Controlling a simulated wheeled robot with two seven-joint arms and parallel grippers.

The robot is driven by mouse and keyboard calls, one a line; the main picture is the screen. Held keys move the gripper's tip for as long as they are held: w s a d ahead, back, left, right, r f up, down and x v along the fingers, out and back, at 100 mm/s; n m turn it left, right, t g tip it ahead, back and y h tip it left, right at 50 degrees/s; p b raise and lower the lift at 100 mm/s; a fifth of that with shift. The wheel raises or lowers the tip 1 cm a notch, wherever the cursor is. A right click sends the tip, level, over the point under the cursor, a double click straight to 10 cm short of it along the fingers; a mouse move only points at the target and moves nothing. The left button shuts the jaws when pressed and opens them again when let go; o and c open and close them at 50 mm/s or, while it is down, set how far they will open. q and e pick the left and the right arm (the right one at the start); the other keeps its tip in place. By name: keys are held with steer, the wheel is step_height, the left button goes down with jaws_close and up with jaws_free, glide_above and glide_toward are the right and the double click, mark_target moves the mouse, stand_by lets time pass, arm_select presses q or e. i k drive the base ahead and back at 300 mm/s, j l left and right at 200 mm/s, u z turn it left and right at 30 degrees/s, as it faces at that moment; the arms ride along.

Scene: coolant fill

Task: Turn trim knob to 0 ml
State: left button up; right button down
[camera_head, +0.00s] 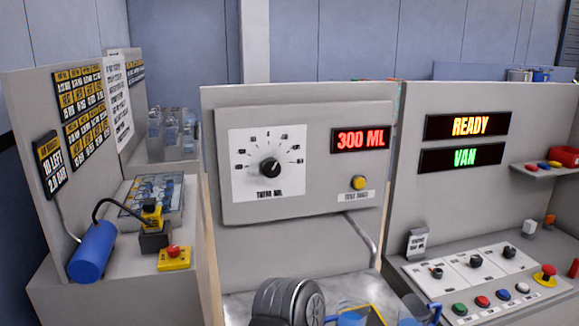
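The trim knob (270,168) is a round black knob at the centre of a white dial plate (245,190) on the upright grey panel. Scale marks arc over the top of it; their numbers are too small to read surely. A pale mark on the knob seems to point up and slightly right. The red display (361,138) beside the dial reads 300 ML. A yellow round button (358,183) sits below the display.
At right, displays read READY (468,124) and VAN (463,158) above a sloped console (485,290) with knobs and coloured buttons. A blue cylinder (92,252) lies at left. Space before the dial looks clear.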

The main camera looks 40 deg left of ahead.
mark_target(270, 168)
steer(key=l+u, duration=0.2)
steer(key=u, duration=0.3)
steer(key=l+u, duration=0.2)
steer(key=u, duration=0.3)
steer(key=l+u, duration=0.2)
steer(key=u, duration=0.25)
